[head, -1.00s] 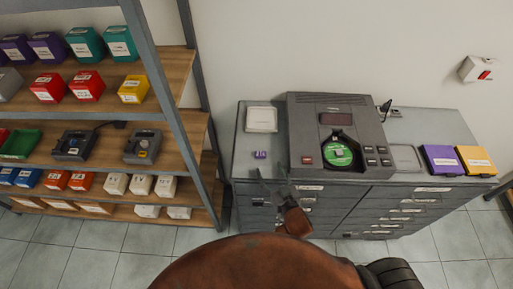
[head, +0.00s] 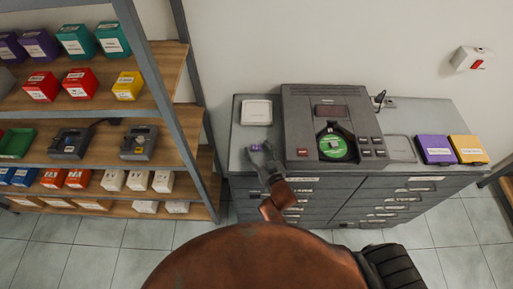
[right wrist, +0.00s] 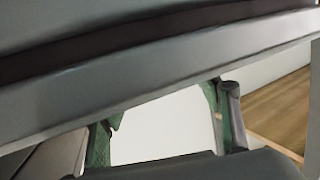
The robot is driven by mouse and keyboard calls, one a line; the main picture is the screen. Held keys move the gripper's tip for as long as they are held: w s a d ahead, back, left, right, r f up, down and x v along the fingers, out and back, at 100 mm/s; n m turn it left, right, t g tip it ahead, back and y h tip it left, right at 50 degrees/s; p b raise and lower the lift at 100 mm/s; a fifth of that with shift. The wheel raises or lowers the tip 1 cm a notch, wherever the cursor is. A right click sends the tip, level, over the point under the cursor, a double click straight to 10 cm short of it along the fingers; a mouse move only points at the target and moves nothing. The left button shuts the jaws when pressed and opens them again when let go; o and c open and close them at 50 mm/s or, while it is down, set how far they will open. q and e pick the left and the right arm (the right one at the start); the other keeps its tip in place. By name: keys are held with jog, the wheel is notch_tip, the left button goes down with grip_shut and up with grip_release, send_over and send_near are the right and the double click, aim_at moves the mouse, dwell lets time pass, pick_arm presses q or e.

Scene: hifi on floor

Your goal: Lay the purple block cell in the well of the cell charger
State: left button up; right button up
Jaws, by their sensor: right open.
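The small purple block cell (head: 256,147) lies on the grey cabinet top, left of the hi-fi, in the head view. My right gripper (head: 261,152) is open at the cabinet's front edge, its fingertips close to the cell. I cannot tell whether they touch it. In the right wrist view the open fingers (right wrist: 165,115) show nothing between them but a pale surface, and the cell does not show. Two dark devices, one with a cable (head: 72,143) and one with a small display (head: 138,143), stand on the shelf. I cannot tell which is the cell charger. My left gripper is out of view.
The hi-fi (head: 335,128) with a green disc fills the middle of the cabinet top. A white square item (head: 256,112) lies behind the cell. Purple (head: 435,150) and yellow (head: 467,149) boxes stand at the right. A grey shelf post (head: 150,85) rises left of the cabinet.

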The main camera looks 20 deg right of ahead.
jog(key=shift+c, duration=0.4)
jog(key=c, duration=1.2)
